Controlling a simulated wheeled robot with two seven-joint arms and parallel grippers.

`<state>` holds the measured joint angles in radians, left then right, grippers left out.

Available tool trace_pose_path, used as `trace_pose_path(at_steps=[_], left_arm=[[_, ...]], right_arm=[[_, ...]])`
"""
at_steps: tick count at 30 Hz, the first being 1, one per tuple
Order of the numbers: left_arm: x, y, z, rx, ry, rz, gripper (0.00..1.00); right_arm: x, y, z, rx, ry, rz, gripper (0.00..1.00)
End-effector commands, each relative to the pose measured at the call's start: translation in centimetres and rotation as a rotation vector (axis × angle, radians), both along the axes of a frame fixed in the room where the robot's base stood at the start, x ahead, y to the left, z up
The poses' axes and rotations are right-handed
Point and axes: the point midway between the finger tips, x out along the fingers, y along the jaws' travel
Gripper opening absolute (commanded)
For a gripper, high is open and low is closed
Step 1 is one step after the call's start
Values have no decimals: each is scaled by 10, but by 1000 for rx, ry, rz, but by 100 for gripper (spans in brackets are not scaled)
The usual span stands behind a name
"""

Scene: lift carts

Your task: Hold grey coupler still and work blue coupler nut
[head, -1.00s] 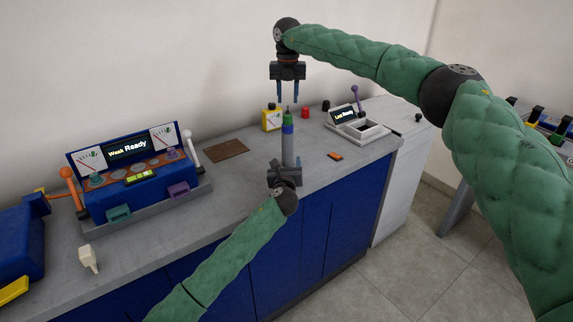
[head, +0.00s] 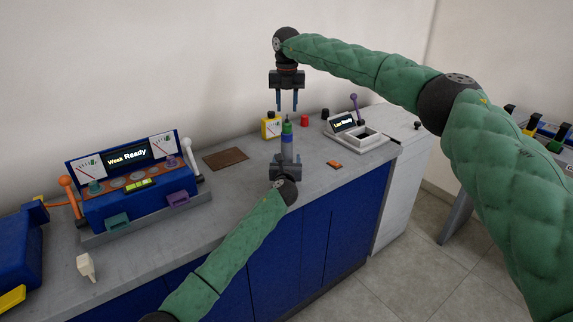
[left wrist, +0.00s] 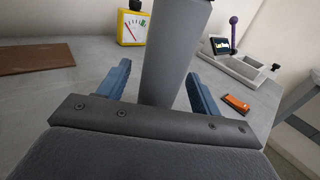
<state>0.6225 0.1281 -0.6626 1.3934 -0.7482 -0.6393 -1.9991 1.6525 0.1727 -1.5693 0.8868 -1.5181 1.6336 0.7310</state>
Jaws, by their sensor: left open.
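The grey coupler (head: 288,149) is an upright grey cylinder above the counter. The blue coupler nut (head: 287,136) is a blue band near its top, with a green part and a thin dark tip above. My left gripper (head: 286,159) is low at the grey coupler. In the left wrist view the grey cylinder (left wrist: 172,50) stands between its two spread blue fingers, with a visible gap at the left finger; the blue nut is out of that view. My right gripper (head: 287,108) points down above the coupler, its fingers apart and empty.
A blue console (head: 130,180) with levers and a "Ready" screen stands on the left. A yellow gauge (head: 271,127), a red cap (head: 304,121) and a white lever box (head: 356,134) are behind. A brown mat (head: 226,158) and orange piece (head: 334,164) lie flat.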

Motion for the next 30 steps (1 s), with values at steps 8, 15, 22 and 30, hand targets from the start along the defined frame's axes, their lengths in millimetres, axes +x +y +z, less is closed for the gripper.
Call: trace_pose_path(at_steps=[8, 15, 22, 30], left_arm=[[1, 0, 0, 0, 0, 0, 65], [1, 0, 0, 0, 0, 0, 19], [1, 0, 0, 0, 0, 0, 50], [1, 0, 0, 0, 0, 0, 50]], right_arm=[[0, 0, 0, 0, 0, 0, 36], [0, 0, 0, 0, 0, 0, 36], [0, 0, 0, 0, 0, 0, 36], [0, 0, 0, 0, 0, 0, 36]])
